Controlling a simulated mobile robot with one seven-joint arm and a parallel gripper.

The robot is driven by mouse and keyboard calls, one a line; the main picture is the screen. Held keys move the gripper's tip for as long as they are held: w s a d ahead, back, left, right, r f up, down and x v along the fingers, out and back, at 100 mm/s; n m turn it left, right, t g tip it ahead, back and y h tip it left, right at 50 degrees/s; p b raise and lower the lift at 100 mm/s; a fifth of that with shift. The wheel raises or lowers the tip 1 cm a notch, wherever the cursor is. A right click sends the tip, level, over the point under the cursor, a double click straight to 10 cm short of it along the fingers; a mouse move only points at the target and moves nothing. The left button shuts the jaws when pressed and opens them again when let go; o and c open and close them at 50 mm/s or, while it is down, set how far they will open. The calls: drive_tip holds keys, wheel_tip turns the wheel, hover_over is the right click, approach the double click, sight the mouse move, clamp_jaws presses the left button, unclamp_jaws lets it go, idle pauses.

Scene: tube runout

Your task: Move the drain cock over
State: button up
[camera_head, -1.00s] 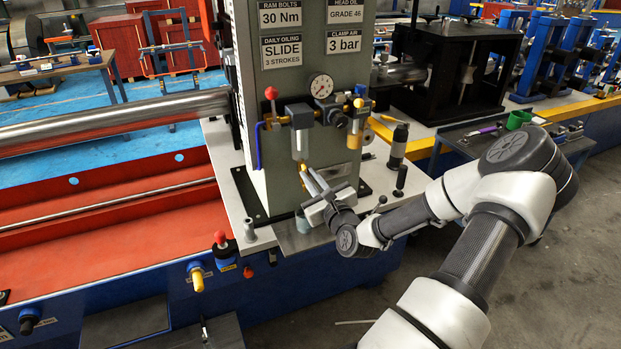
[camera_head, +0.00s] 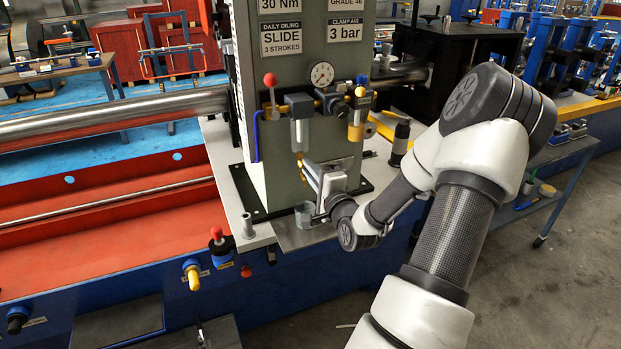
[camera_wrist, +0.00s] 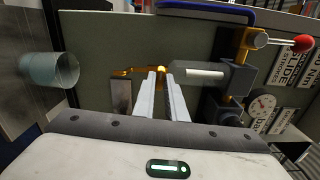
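The drain cock is a small brass fitting (camera_wrist: 160,70) with a thin brass lever (camera_wrist: 128,71) reaching left in the wrist view. It sits at the lower end of the clear filter bowl (camera_head: 299,135) on the green-grey column. In the head view the cock (camera_head: 300,160) hangs just above my fingertips. My gripper (camera_wrist: 161,76) has its two slim fingers a little apart, with a narrow gap between them. The brass shows right at the fingertips, in line with that gap. I cannot tell whether either finger touches it. My gripper also shows in the head view (camera_head: 308,167).
A pressure gauge (camera_head: 321,74), a red-knobbed lever (camera_head: 270,80) and a blue hose (camera_head: 256,136) are close by on the column. A second, amber bowl (camera_head: 356,130) hangs to the right.

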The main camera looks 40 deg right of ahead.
drive_tip(key=o, duration=0.4)
drive_tip(key=shift+c, duration=0.2)
drive_tip(key=shift+s, duration=0.15)
drive_tip(key=shift+p+v, duration=0.5)
drive_tip(key=shift+v, duration=2.4)
drive_tip(key=p+v, duration=0.9)
drive_tip(key=v, duration=0.8)
drive_tip(key=shift+s+a, duration=0.2)
